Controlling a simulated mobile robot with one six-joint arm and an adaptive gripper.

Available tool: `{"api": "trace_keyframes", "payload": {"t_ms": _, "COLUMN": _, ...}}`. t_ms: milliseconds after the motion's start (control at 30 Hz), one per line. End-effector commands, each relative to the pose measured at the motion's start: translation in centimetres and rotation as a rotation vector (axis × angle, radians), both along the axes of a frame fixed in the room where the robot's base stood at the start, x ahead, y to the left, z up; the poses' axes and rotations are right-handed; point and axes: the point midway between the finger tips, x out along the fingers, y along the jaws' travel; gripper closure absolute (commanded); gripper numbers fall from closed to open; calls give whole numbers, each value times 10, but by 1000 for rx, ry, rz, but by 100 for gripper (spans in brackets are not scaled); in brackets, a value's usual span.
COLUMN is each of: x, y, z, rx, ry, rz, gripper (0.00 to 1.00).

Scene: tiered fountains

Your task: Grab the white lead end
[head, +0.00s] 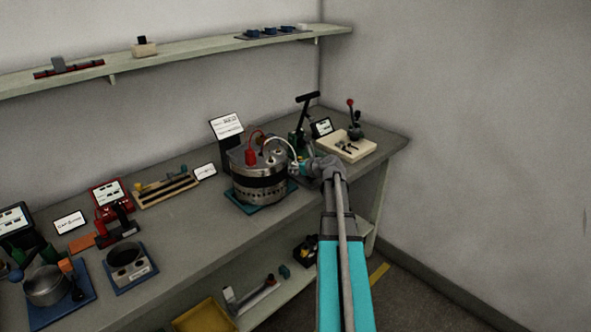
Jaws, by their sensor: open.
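A thin white lead (282,139) arches from the top of a round metal drum-shaped unit (259,193) on the bench. Its end runs down on the right towards my gripper (296,167), and I cannot make out the tip clearly. My gripper is at the right side of the metal unit, close to the lead, and looks small and partly hidden by my wrist. It is open; I see nothing between its fingers. A red lead (255,136) with a red plug (250,156) is on the same unit's top left.
The bench (205,228) carries a cream tray (346,148) behind my arm, a black T-handled tool (303,112), a wooden rack (165,188), a grey scale-like device (130,267) and a pot (47,285). A wall shelf (180,61) runs above. Bare bench lies in front of the unit.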

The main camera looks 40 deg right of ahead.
Motion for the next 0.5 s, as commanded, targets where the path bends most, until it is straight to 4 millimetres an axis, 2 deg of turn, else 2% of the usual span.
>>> {"api": "trace_keyframes", "payload": {"t_ms": 267, "x": 0, "y": 0, "z": 0, "rx": -1, "ry": 0, "rz": 1, "gripper": 26}}
{"api": "trace_keyframes", "payload": {"t_ms": 500, "x": 0, "y": 1, "z": 0, "rx": -1, "ry": 0, "rz": 1, "gripper": 68}}
